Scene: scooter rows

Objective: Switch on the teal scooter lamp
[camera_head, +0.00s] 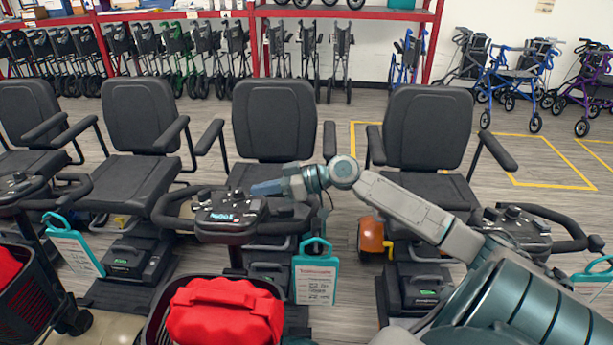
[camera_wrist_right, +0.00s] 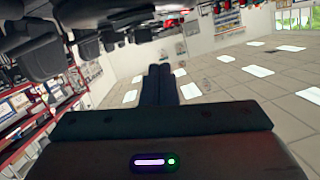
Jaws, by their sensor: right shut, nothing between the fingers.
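The middle scooter's control console (camera_head: 231,212) is black with a small teal-lit display, under a looped handlebar. A lamp cannot be picked out on it, and I cannot tell which scooter is the teal one. My right gripper (camera_head: 256,188) reaches in from the right, just above the console's far right side; whether it touches is unclear. In the right wrist view its two dark fingers (camera_wrist_right: 162,84) are together with nothing between them. My left gripper is not in view.
A red bag (camera_head: 224,312) fills the front basket. A teal tag (camera_head: 315,277) hangs beside it. Another scooter console (camera_head: 517,220) stands to the right, under my arm's level. Black seats (camera_head: 275,125) stand in a row behind. Walkers and red shelving line the wall.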

